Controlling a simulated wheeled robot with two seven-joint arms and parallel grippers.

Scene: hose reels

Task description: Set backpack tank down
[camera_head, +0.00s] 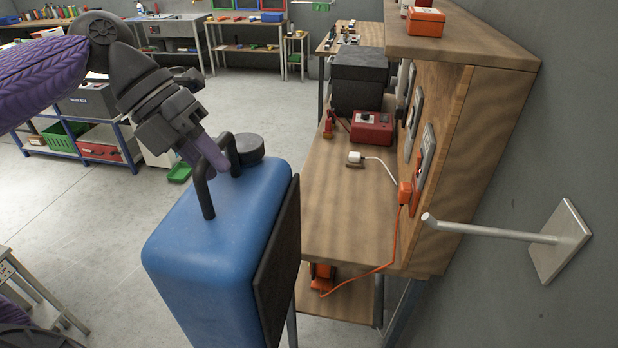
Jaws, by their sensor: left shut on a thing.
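The blue backpack tank (205,230) is upright in the lower middle of the head view, with a black pad on its right side. A dark round cap (250,149) and a black handle (206,190) are on its top. My left gripper (212,160) comes in from the upper left and is shut on the handle. The tank's bottom is out of the frame, so I cannot tell what is under it. My right gripper is not in view.
A wooden workbench (345,215) stands right of the tank, with a red box (372,129) and an orange cord (392,240). A metal wall peg (490,229) sticks out at the right. Grey floor (90,210) is open to the left. A stool (35,295) stands lower left.

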